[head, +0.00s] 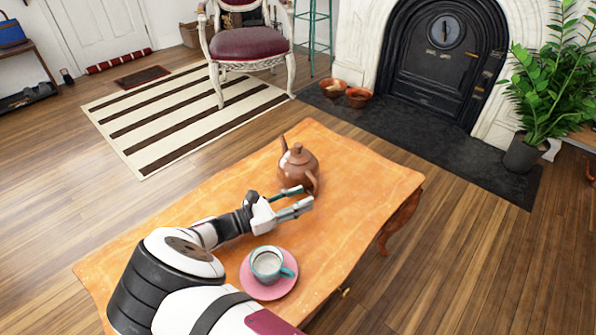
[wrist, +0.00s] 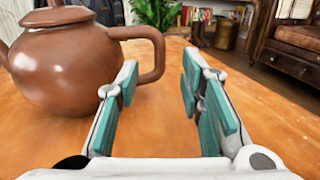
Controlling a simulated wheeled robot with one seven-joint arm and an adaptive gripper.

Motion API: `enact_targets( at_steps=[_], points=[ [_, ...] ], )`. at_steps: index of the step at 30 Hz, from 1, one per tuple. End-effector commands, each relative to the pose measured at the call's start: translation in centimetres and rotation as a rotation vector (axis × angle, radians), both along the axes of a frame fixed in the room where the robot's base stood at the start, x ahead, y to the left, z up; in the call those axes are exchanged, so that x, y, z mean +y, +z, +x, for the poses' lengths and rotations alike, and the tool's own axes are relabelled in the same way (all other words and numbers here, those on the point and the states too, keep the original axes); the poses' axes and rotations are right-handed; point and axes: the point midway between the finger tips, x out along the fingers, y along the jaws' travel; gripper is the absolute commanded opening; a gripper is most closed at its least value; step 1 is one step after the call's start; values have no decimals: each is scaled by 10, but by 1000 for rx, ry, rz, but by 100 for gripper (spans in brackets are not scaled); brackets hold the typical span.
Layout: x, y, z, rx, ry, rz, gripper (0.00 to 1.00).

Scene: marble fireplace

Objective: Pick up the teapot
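The brown teapot (head: 298,165) stands upright on the wooden table (head: 370,180), towards its far end. In the wrist view the teapot (wrist: 62,65) fills the left side, and its handle (wrist: 158,60) reaches to the right, beyond the left fingertip. My gripper (head: 300,199) is beside the teapot on its handle side, low over the table. In the wrist view my gripper (wrist: 160,95) has its teal-padded fingers apart, with nothing clearly between them. The left finger overlaps the teapot's edge in the picture; I cannot tell whether they touch.
A teal cup (head: 268,264) sits on a pink saucer (head: 258,286) on the table, near my forearm. The table's right part is clear. A potted plant (head: 545,85), a fireplace (head: 440,60), two bowls (head: 345,92) and a chair (head: 248,44) stand beyond the table.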

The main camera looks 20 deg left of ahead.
Motion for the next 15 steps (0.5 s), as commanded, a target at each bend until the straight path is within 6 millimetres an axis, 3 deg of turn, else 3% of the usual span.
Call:
enact_targets(
  at_steps=[9, 15],
  points=[
    [-28, 0, 31, -1, -3, -1, 35],
    [-35, 2, 38, 1, -1, 1, 35]
  ],
)
